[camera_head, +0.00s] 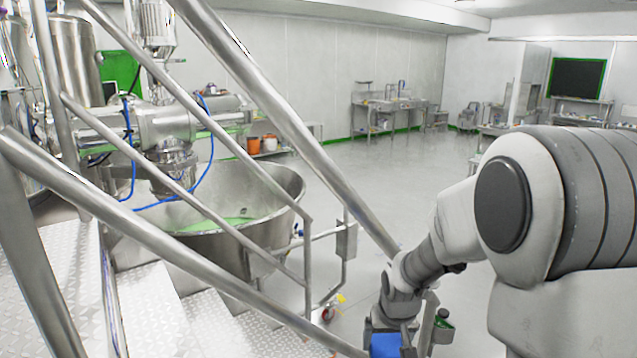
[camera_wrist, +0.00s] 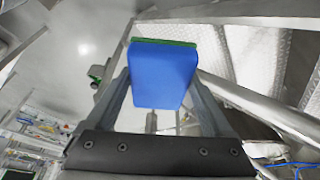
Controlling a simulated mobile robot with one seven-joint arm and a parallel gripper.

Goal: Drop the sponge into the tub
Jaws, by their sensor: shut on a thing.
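My gripper (camera_wrist: 158,98) is shut on a blue sponge (camera_wrist: 160,75) with a thin green layer along its far edge. In the head view the sponge (camera_head: 385,344) shows at the bottom edge, below my wrist, partly cut off by the frame. A large round steel tub (camera_head: 285,190) stands left of centre, behind slanted stair rails. Its open top shows a green area inside. My gripper is to the right of the tub, on the near side, apart from it.
Steel stair rails (camera_head: 262,95) slant between me and the tub, with tread-plate steps (camera_head: 195,315) at lower left. Steel machinery (camera_head: 165,125) hangs over the tub's back left. A steel table (camera_head: 395,105) stands at the far wall. The grey floor (camera_head: 400,180) behind my arm is open.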

